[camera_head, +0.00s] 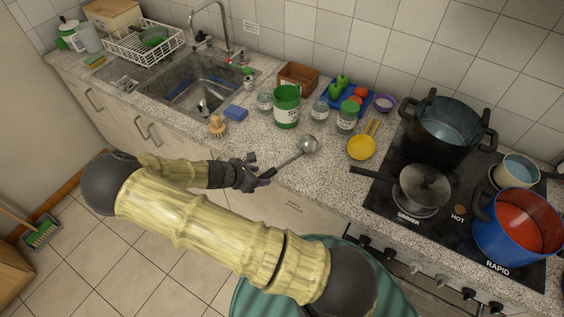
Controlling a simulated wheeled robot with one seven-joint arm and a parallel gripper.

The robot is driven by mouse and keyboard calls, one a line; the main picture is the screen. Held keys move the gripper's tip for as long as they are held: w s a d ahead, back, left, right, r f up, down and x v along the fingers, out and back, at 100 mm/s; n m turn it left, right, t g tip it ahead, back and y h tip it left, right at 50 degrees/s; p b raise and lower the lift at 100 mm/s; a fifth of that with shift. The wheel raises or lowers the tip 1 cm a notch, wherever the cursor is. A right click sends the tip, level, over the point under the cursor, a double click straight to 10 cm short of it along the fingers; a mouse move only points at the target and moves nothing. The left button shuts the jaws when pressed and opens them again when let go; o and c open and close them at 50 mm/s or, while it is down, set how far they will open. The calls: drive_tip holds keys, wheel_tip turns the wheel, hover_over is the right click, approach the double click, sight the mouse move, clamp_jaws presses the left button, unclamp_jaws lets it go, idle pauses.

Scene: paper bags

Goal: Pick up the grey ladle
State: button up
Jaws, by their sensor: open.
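The grey ladle (307,146) lies on the speckled counter near its front edge, in the middle of the view. Its round bowl points to the back right. Its handle runs toward the front left, and the dark handle end reaches my gripper. My gripper (260,171) is open at the counter's front edge, at the handle end of the ladle. The fingers are small and dark here, and I cannot tell whether the handle lies between them or whether they touch it.
A yellow ladle (361,147) lies right of the grey one. Jars and a green tin (286,106) stand behind. A wooden brush (217,126) and blue sponge (235,113) lie left, beside the sink (203,91).

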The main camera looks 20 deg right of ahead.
drive_tip(key=shift+x, duration=1)
drive_tip(key=shift+a, duration=0.1)
drive_tip(key=shift+s+r, duration=0.1)
drive_tip(key=shift+c, duration=0.4)
clamp_jaws()
